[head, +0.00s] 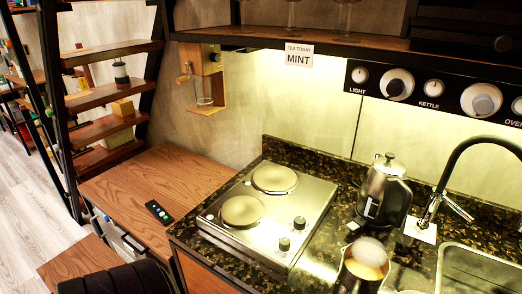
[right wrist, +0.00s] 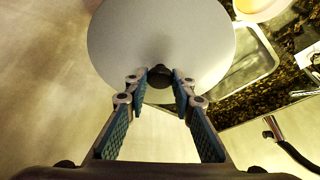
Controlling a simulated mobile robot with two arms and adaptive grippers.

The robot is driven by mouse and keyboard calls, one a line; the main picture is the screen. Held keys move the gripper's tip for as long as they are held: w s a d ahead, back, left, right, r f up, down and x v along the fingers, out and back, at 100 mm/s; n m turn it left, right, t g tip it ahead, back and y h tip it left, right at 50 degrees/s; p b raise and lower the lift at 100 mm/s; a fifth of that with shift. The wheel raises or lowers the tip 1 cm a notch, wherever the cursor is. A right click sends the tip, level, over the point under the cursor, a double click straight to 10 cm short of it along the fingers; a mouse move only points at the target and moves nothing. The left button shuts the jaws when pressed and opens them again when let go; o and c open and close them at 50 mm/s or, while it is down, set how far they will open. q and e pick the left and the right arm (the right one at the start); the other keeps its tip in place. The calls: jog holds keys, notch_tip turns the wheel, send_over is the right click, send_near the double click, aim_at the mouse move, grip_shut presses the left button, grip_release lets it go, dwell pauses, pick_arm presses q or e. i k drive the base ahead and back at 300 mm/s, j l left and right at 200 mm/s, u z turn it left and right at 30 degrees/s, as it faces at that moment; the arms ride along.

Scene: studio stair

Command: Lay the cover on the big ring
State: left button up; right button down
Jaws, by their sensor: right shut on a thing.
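The hob (head: 255,228) is a silver plate on the dark speckled counter, with two round pale rings. The back ring (head: 275,178) looks slightly wider than the front ring (head: 241,210), and both are uncovered. In the right wrist view my right gripper (right wrist: 161,88) is shut on the dark knob of a pale round cover (right wrist: 165,35). The cover fills the top middle of that view. Neither the cover nor my right gripper shows in the head view. My left gripper is not in view.
A tap (head: 435,195) and sink (head: 480,265) are at the right. A shelf (head: 330,42) overhangs the counter.

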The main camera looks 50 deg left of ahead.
aim_at(275, 177)
jog(key=j+u, duration=0.1)
jog(key=u, duration=0.35)
jog(key=j+u, duration=0.1)
jog(key=u, duration=0.8)
jog(key=i+j+u, duration=0.1)
jog(key=u, duration=0.8)
jog(key=i, duration=0.55)
